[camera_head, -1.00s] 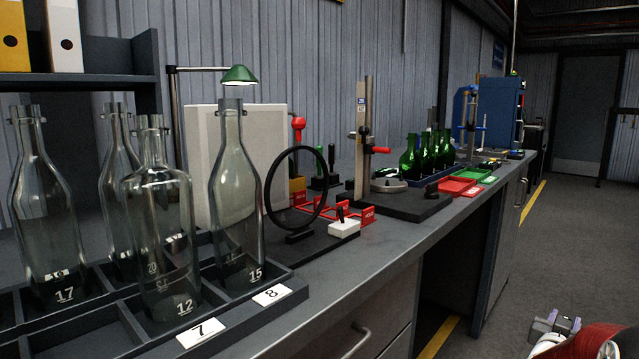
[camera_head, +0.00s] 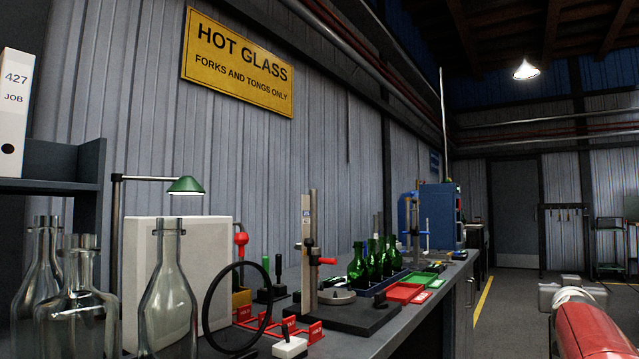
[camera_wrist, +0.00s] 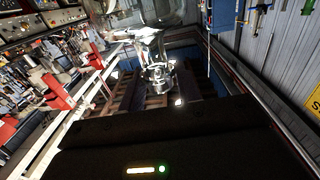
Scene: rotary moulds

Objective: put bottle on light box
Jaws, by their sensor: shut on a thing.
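My gripper (camera_wrist: 159,84) shows in the wrist view above its dark housing. It is shut on a clear, glassy thing (camera_wrist: 157,70), which looks like a bottle; its full shape is hard to make out. In the head view a clear glass bottle (camera_head: 168,295) stands on the bench at the lower left, with more clear bottles (camera_head: 75,305) left of it. Behind them stands a pale upright panel (camera_head: 205,255), which may be the light box. My red arm shows at the lower right, away from the bench.
A green lamp (camera_head: 186,185) hangs by the panel. A black ring (camera_head: 212,312), a gauge stand (camera_head: 309,245), green bottles (camera_head: 359,268) and a red tray (camera_head: 405,292) line the bench.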

